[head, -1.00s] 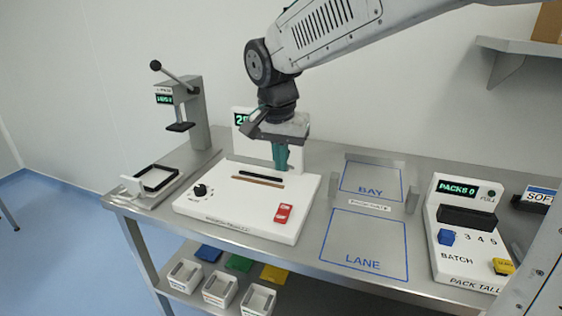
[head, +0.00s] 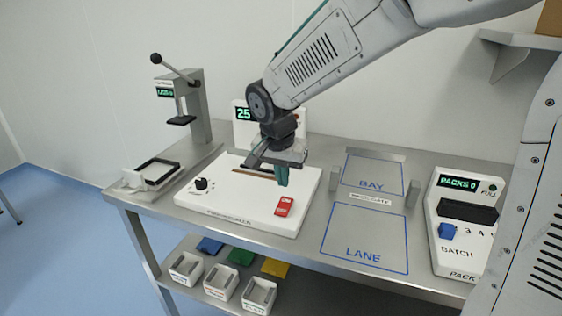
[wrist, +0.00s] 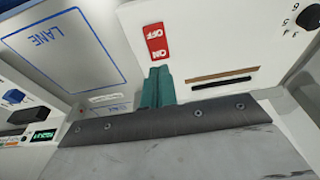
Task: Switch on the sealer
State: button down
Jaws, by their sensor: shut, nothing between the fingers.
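The sealer (head: 236,207) is a white box on the steel bench with a black knob (head: 201,184), a dark slot and a green display (head: 243,114) behind. Its red rocker switch (head: 284,206) is at the front right of its top. In the wrist view the switch (wrist: 157,43) shows ON and OFF lettering, with ON at the end nearer my fingers. My gripper (head: 282,178) is shut and empty, teal fingers pointing down, above the sealer just behind the switch. The wrist view shows the fingertips (wrist: 156,72) close to the switch's ON end; I cannot tell whether they touch.
A lever press (head: 190,105) and a tray (head: 152,174) stand left. The marked BAY (head: 373,178) and LANE (head: 364,238) areas at right are empty. A pack counter (head: 462,225) stands far right. Small bins (head: 220,283) sit on the lower shelf.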

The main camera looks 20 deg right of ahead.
aim_at(285, 201)
jog(key=x, duration=0.6)
dwell(0.3)
